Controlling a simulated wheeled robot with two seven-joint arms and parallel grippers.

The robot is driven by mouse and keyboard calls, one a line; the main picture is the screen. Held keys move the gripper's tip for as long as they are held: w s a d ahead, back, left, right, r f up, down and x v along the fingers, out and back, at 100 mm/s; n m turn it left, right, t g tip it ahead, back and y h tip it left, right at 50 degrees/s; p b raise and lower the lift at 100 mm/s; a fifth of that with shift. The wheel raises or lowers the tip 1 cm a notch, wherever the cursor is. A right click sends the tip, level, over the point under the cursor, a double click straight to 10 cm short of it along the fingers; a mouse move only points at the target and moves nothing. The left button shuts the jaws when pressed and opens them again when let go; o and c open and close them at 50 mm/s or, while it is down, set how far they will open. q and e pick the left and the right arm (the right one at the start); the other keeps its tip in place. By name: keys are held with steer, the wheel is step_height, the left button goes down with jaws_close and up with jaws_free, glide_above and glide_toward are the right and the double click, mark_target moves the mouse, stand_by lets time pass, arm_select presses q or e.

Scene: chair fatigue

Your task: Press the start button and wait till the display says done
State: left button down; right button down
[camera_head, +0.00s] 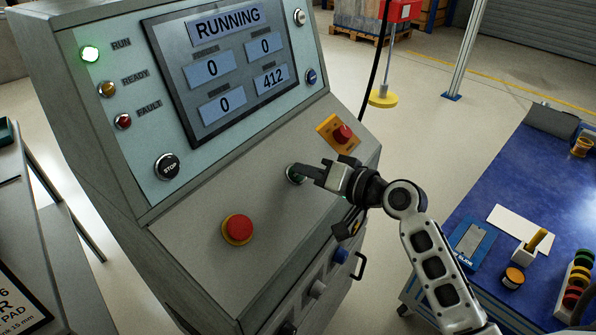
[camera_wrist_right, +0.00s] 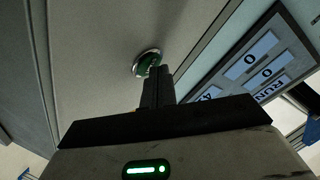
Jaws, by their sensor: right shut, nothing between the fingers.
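The display (camera_head: 228,68) on the grey control cabinet reads RUNNING, with 0, 0, 0 and 412 in its boxes; part of it also shows in the right wrist view (camera_wrist_right: 264,62). The green RUN lamp (camera_head: 90,54) is lit. The green start button (camera_head: 294,175) sits on the sloping panel, partly covered by my right gripper (camera_head: 303,170). In the right wrist view the closed fingertips (camera_wrist_right: 157,72) are at the green button (camera_wrist_right: 146,62), overlapping its lower edge; I cannot tell whether they touch it. My right gripper is shut and empty. My left gripper is out of view.
A red mushroom button (camera_head: 237,229) is on the same panel, left of my gripper. Another red button on a yellow plate (camera_head: 341,132) is close above it. A black STOP button (camera_head: 167,166) is on the upper panel. A blue-topped workbench (camera_head: 540,190) stands right.

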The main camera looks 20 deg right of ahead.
steer(key=shift+s+d+r+p, duration=0.2)
steer(key=shift+s+r+p, duration=0.2)
steer(key=shift+r+p, duration=0.2)
steer(key=shift+s+d+r+p, duration=0.2)
steer(key=shift+s+r+p, duration=0.1)
steer(key=shift+r+p, duration=0.3)
steer(key=shift+s+d+r+p, duration=0.2)
steer(key=shift+s+r+p, duration=0.1)
steer(key=shift+r+p, duration=0.3)
steer(key=shift+s+d+r+p, duration=0.3)
steer(key=shift+s+r+p, duration=0.3)
steer(key=shift+r, duration=0.3)
